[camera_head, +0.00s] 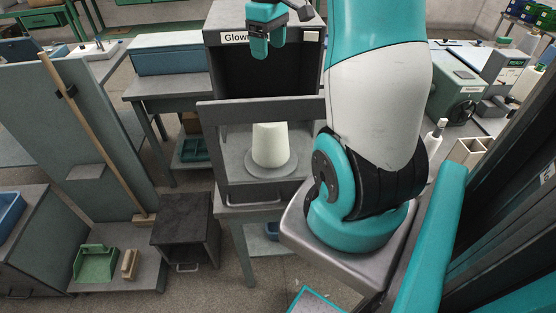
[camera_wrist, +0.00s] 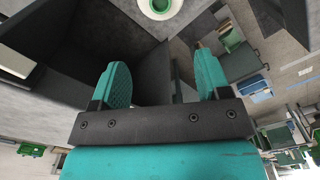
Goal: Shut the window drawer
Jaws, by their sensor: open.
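The window drawer (camera_head: 215,143) is a grey frame with an open window, below the dark cabinet (camera_head: 225,65) labelled "Glow". It appears to stand out in front of the cabinet's dark opening. A pale cone (camera_head: 269,143) stands upright on a grey disc (camera_head: 272,168) inside the drawer, seen through the window. My teal gripper (camera_head: 266,45) is open and empty, apart from the drawer and above it, in front of the cabinet's upper part. In the wrist view its two fingers (camera_wrist: 162,75) are spread, with the cone (camera_wrist: 160,8) at the top edge.
My arm hides the area right of the drawer. A dark box (camera_head: 184,222) stands lower left. Left of it are a green dustpan (camera_head: 96,262), a brush (camera_head: 129,264) and a leaning broom (camera_head: 105,140). A blue case (camera_head: 170,60) rests on a bench. Some floor below the drawer is free.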

